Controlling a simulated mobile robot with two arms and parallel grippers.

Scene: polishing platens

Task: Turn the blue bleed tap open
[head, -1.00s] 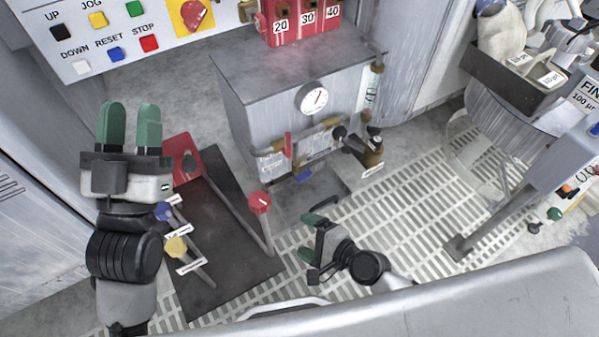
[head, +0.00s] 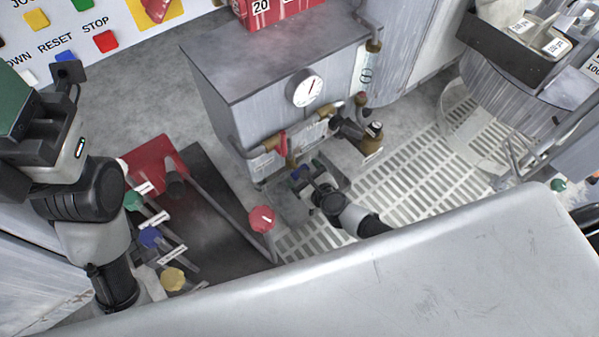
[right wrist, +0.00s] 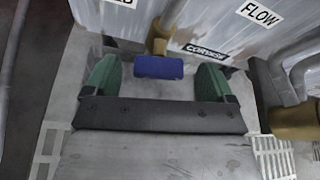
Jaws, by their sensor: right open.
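The blue bleed tap (right wrist: 158,67) is a short blue bar handle lying crosswise on a brass stem, low on the front of the grey cabinet. In the right wrist view it sits between the two green fingers of my open right gripper (right wrist: 158,80), with a gap on each side. In the head view my right gripper (head: 308,172) is low at the cabinet front, and the tap (head: 298,174) is small and partly hidden there. My left gripper (head: 35,105) is at the left edge, partly cut off, far from the tap; its finger gap is not clear.
A red-handled valve (head: 281,144) and brass pipe fittings are close above the tap. A gauge (head: 308,88) is on the cabinet (head: 235,110). A red knob (head: 262,218) on a post stands to the left. Green, blue and yellow knobs (head: 150,237) are further left.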

